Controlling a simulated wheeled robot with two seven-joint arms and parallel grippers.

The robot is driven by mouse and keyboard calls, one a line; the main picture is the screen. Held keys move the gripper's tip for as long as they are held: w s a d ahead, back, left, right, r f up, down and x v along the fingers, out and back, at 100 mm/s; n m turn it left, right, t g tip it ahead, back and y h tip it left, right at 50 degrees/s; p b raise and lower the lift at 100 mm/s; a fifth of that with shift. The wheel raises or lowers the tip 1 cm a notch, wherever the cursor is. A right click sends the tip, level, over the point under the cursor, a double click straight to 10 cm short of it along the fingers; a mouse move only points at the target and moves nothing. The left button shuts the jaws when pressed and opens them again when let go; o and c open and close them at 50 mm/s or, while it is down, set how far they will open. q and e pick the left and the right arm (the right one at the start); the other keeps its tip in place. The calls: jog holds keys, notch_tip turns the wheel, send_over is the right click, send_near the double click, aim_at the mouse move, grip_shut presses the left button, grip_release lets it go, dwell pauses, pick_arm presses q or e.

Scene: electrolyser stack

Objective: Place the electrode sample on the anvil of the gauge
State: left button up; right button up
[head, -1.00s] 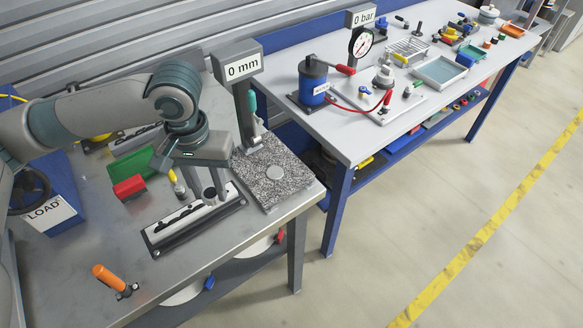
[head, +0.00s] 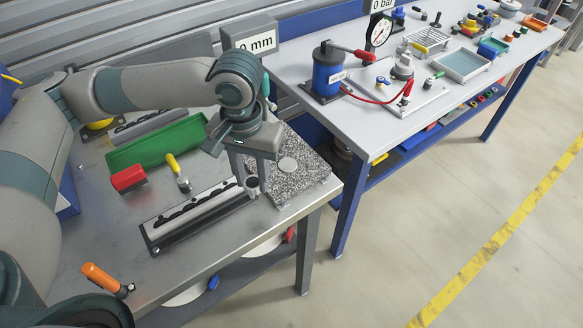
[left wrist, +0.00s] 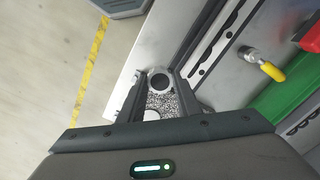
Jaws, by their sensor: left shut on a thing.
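My left gripper (head: 247,178) is shut on the electrode sample (head: 251,184), a small round piece with a dark face and pale rim. In the left wrist view the sample (left wrist: 160,82) sits between the fingertips. The gauge (head: 249,41), with a "0 mm" display, stands on a speckled granite base (head: 302,187). Its anvil (head: 287,165) is a pale disc on that base, to the right of the sample in the head view. The sample is near the base's left edge and apart from the anvil. The anvil shows partly in the left wrist view (left wrist: 151,115).
A black-and-silver rail fixture (head: 195,217) lies left of the granite base. Behind it are a green tray (head: 160,143), a red block (head: 128,178) and a yellow-handled tool (head: 177,170). An orange-handled tool (head: 101,276) is near the front. The bench ends just beyond the base.

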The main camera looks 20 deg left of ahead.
pick_arm(q)
jog(key=shift+w+f+b, duration=0.15)
jog(key=shift+f+b, duration=0.15)
jog(key=shift+f, duration=0.3)
jog(key=shift+d, duration=0.1)
jog(key=shift+w+d+r+m, duration=0.25)
jog(key=shift+w+d+m, duration=0.15)
jog(key=shift+m, duration=0.4)
jog(key=w+d+r+m, duration=0.4)
jog(key=d+m, duration=0.3)
jog(key=m, duration=0.7)
jog(key=w+d+r+m, duration=0.3)
jog(key=w+d+m, duration=0.2)
jog(key=m, duration=0.9)
jog(key=shift+w+d+r+m, duration=0.3)
jog(key=shift+d+r, duration=0.1)
jog(key=shift+d, duration=1)
jog(key=a+f+p, duration=0.1)
jog(key=a+f, duration=0.1)
jog(key=a, duration=0.2)
jog(key=a+f+p, duration=0.2)
jog(key=a, duration=0.1)
jog(key=w+a+f+p, duration=0.1)
jog(key=a+f, duration=0.2)
jog(key=a, duration=0.1)
jog(key=shift+a, duration=0.35)
